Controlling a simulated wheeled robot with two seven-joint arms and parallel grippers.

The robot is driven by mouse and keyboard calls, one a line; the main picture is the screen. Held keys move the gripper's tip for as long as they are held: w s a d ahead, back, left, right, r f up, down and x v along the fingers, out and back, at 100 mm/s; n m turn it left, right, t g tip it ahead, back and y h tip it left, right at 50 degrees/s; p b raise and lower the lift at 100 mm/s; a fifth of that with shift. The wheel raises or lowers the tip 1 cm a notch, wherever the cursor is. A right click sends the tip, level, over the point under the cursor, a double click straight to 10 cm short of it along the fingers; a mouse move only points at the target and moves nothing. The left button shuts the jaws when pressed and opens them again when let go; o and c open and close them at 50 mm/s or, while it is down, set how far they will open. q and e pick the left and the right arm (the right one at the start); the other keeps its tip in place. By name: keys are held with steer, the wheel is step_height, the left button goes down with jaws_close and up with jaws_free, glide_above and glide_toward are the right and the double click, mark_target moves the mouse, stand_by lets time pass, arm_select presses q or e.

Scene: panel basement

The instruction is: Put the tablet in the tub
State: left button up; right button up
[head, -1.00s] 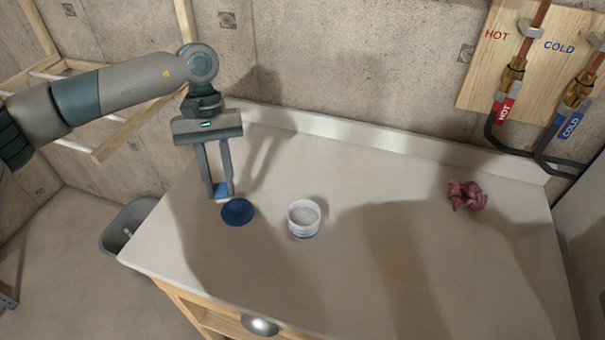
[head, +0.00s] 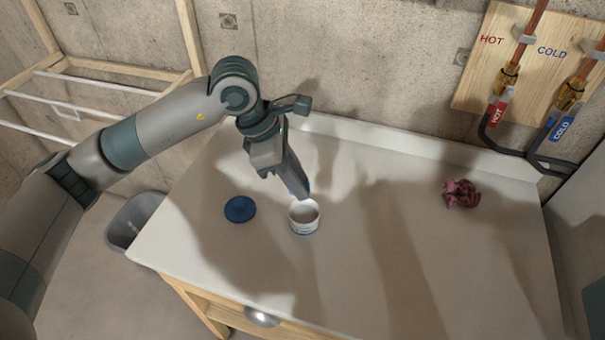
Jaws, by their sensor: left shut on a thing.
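The white round tub (head: 304,219) stands upright and open on the counter. My left gripper (head: 303,194) reaches down from the left with its fingertips at the tub's far rim, over or just behind the opening; I cannot tell how high. It is shut on the tablet (head: 308,186), of which only a small blue edge shows beside the fingertips; the fingers hide the rest. My right gripper is not in view.
A round dark blue lid (head: 240,209) lies flat left of the tub. A grey bin (head: 131,222) stands on the floor at left. The counter's middle and right front are clear.

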arm_select(q)
steer(key=shift+s+d+r+n+t, duration=0.1)
steer(key=shift+d+r+n+t, duration=0.3)
steer(key=shift+n, duration=0.2)
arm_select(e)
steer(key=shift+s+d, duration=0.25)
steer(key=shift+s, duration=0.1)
arm_select(q)
steer(key=shift+f, duration=0.15)
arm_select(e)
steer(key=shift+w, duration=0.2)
arm_select(q)
steer(key=shift+f, duration=0.1)
steer(key=shift+f, duration=1.2)
steer(key=shift+f+b, duration=0.35)
steer(key=shift+f, duration=0.4)
steer(key=shift+f+b, duration=0.85)
steer(key=shift+b, duration=0.1)
steer(key=shift+f+b, duration=0.35)
steer(key=shift+b, duration=0.05)
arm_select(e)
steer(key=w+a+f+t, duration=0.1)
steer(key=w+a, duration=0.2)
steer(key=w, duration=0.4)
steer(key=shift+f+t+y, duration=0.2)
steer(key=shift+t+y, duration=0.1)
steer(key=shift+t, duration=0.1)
